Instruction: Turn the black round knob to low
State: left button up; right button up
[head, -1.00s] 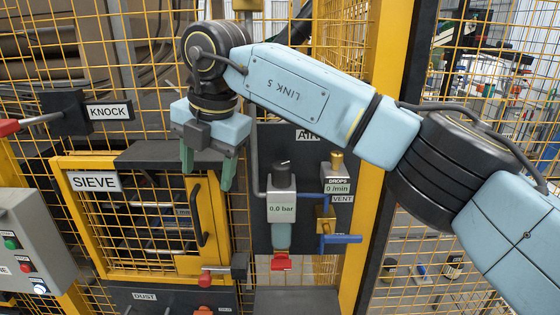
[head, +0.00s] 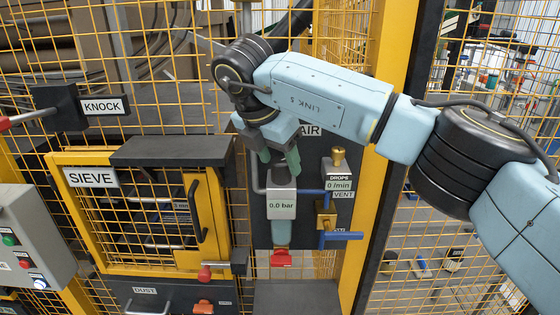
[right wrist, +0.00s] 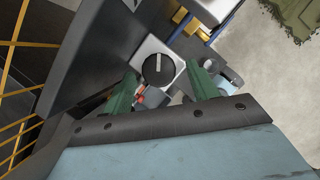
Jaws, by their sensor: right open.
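The black round knob (right wrist: 158,70) sits on top of the pale regulator block (head: 281,203), which carries a 0.0 bar display. A light pointer line crosses the knob's face in the right wrist view. My right gripper (head: 279,164) is open above the regulator, its green fingers pointing down. In the right wrist view the two fingers (right wrist: 162,80) lie to either side of the knob, with gaps visible. I cannot tell whether the tips are down at the knob's height. My left gripper is not in view.
Beside the regulator are a brass fitting (head: 338,158), a DROPS display (head: 340,184) and a blue vent lever (head: 342,236). A red piece (head: 281,258) is below. The yellow SIEVE door (head: 60,215) stands left, and a yellow post (head: 375,200) right.

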jog(key=shift+x, duration=1.1)
jog(key=c, duration=1)
